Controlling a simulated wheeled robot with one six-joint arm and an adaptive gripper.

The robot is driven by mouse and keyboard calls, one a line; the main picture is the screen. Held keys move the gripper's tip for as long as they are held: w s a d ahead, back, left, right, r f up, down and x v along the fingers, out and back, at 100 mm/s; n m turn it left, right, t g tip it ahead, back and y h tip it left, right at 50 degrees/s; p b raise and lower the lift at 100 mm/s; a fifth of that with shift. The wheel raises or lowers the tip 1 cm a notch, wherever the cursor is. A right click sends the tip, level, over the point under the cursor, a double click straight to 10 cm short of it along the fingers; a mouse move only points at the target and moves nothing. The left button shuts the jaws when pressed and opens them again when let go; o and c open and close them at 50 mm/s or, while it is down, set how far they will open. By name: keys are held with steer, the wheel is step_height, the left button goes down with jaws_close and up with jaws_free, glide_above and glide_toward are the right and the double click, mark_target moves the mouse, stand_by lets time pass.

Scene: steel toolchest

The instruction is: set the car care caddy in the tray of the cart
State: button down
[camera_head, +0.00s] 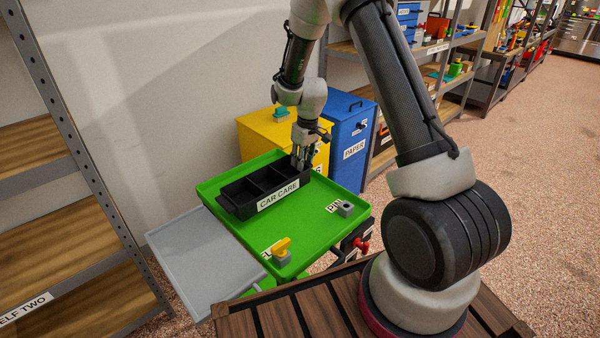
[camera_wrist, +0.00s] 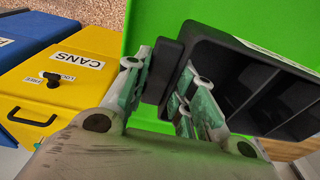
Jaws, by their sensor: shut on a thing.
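The car care caddy (camera_head: 278,196) is a black open box with dividers and a white CAR CARE label. It is over the back part of the green tray (camera_head: 300,231) of the cart, level or nearly so; I cannot tell whether its base touches the tray floor. In the wrist view, the fingers of my gripper (camera_wrist: 165,85) stand on either side of a black part of the caddy (camera_wrist: 225,75). The caddy's underside is hidden.
A grey side shelf (camera_head: 205,262) juts out left. Yellow (camera_head: 262,128) and blue (camera_head: 348,143) bins stand behind. Shelving (camera_head: 85,185) is at left. The tray's front middle is clear.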

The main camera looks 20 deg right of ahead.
steer(key=shift+f, duration=1.95)
steer(key=c, duration=1.2)
jaws_free()
